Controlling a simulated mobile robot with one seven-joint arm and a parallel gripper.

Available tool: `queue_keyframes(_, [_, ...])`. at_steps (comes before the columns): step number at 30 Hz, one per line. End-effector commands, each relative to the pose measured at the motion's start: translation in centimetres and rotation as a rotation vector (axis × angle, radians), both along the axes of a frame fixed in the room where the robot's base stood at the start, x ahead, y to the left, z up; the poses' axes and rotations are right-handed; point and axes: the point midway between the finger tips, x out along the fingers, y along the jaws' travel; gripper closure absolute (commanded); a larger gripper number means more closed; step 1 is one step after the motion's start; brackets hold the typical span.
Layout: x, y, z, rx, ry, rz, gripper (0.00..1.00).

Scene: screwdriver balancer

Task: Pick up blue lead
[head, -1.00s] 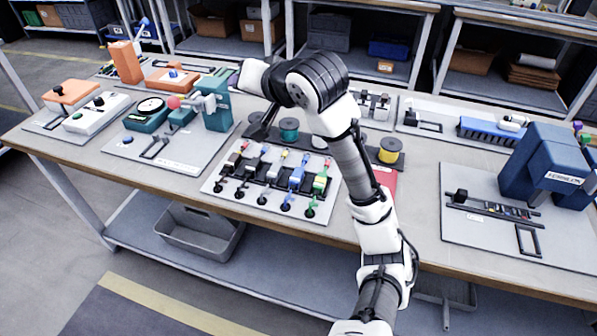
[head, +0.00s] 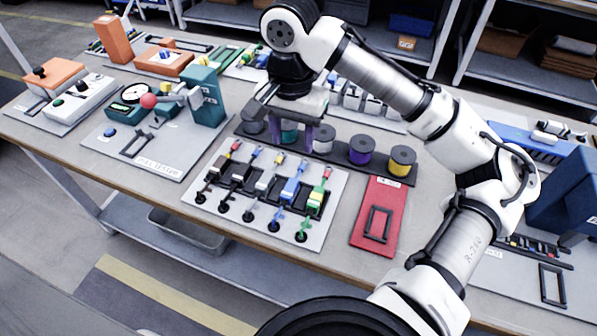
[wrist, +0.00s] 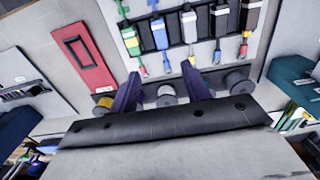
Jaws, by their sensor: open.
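The blue lead (head: 294,187) lies in a black rack on a light grey board (head: 318,234), among several leads, between a white one and a green one. Its cord runs toward the board's front edge to a black round end. In the wrist view the blue lead (wrist: 160,34) is at the top middle, ahead of the fingers. My gripper (head: 292,141) points down over the spool row, behind the leads. Its two purple fingers (wrist: 161,76) are apart with nothing gripped, and they touch no lead.
A dark strip of spools (head: 336,152) stands just behind the lead board. A red plate with a black frame (head: 381,190) lies right of it. A tester panel (head: 165,158) with a teal post lies left. The near table edge is clear.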

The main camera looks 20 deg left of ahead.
Motion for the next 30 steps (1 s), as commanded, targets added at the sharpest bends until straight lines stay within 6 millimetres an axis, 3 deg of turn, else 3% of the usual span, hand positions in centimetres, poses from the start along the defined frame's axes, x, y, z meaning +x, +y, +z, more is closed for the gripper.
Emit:
queue_keyframes(12, [-0.1, 0.0, -7.2, 0.001, 0.001, 0.0, 0.53])
queue_keyframes(20, [-0.4, 0.1, -9.1, 0.001, 0.0, 0.002, 0.53])
queue_keyframes(30, [-0.7, 0.3, -13.2, 0.002, -0.001, 0.002, 0.53])
